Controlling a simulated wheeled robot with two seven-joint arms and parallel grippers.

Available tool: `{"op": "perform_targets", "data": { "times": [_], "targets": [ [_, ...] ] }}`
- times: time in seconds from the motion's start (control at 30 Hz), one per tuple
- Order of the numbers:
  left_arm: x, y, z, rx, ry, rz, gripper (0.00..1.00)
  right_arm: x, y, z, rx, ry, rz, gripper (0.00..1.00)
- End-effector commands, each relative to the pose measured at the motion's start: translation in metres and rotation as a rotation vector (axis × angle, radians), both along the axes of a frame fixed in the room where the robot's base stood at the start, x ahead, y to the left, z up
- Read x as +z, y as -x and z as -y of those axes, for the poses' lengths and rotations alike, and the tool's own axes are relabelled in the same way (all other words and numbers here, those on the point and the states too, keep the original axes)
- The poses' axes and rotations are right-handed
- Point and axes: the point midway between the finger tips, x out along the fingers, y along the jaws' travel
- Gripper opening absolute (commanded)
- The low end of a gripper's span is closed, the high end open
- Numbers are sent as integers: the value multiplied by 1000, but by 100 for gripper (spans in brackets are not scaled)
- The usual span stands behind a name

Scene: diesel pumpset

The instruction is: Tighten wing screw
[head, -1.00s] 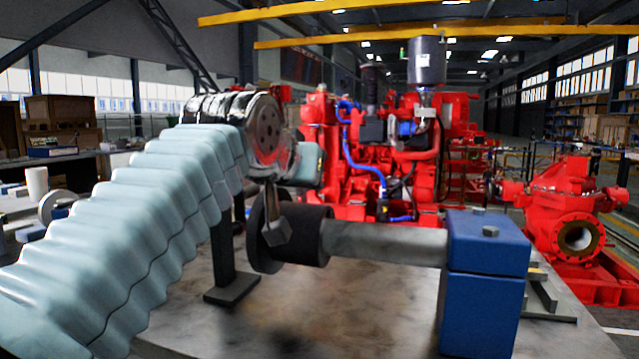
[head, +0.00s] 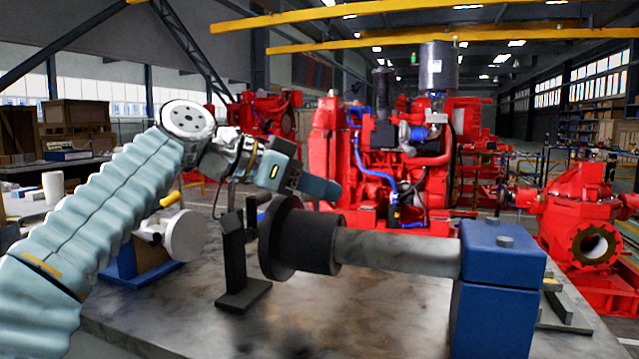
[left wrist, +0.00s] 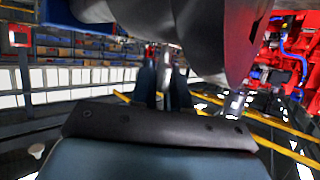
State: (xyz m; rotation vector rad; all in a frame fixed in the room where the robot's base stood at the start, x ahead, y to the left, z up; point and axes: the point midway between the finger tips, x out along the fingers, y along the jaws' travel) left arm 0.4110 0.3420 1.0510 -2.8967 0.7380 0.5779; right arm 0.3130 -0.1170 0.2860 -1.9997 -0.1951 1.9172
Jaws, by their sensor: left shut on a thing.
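My left gripper (head: 318,188) is behind and above the black hub (head: 300,238) in the head view; its fingertips are hidden there. In the left wrist view its two dark fingers (left wrist: 165,90) are closed around a thin light-grey piece, which looks like the wing screw (left wrist: 165,56). The screw's wings cannot be made out. The hub sits on a grey shaft (head: 400,252) that runs into a blue block (head: 500,290). The large dark round part close above the fingers in the wrist view looks like the hub and shaft. My right gripper is not in view.
A black upright stand (head: 240,270) is left of the hub on the grey table (head: 300,330). A blue-based fixture with a pale disc (head: 185,232) stands farther left. Red engines and a red pump (head: 575,215) are behind. The table front is clear.

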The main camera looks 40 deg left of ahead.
Motion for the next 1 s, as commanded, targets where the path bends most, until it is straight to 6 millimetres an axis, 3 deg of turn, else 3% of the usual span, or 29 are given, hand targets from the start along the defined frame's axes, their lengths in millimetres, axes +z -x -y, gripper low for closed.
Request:
{"op": "perform_targets", "data": {
  "times": [0.73, 0.77, 0.87, 1.0],
  "targets": [
    [2, 1, -1, -81, 1, 5, 0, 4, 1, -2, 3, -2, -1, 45],
    [2, 1, -1, -81, 1, 5, 20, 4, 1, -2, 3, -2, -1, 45],
    [2, 1, -1, -82, 1, 4, 35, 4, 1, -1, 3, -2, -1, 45],
    [1, 1, 0, -81, 1, 2, 36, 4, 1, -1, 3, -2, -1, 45]
  ]
}}
